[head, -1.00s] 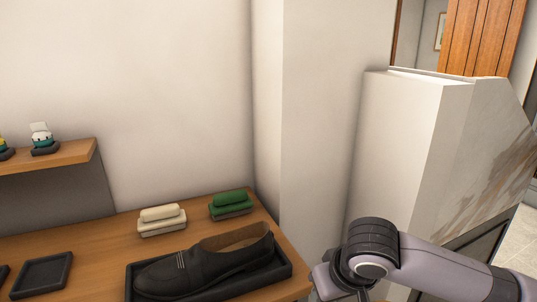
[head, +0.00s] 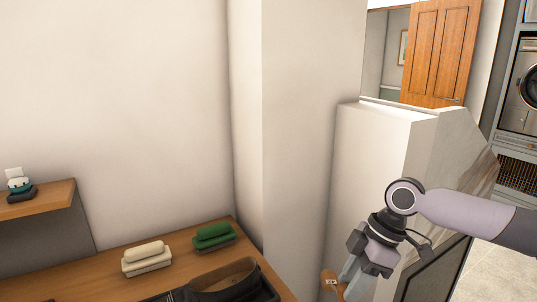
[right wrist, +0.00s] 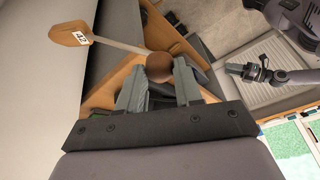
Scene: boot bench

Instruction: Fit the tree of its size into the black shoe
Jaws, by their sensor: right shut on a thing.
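The black shoe (head: 236,281) lies at the bottom edge of the head view on the wooden bench, and most of it is cut off. My right gripper (head: 346,292) points down to the right of the bench. It is shut on the round brown knob (right wrist: 160,67) of a wooden shoe tree, seen between the fingers in the right wrist view. The tree's thin rod leads to a wooden forepart (right wrist: 72,33) with a small white number label, hard to read. The forepart is partly seen in the head view (head: 328,281). My left gripper (right wrist: 235,70) shows small in the right wrist view.
A cream brush (head: 146,257) and a green brush (head: 213,237) lie on the bench (head: 95,272) behind the shoe. A wall pillar and a white cabinet (head: 375,140) stand to the right. A small shelf (head: 40,200) is at left.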

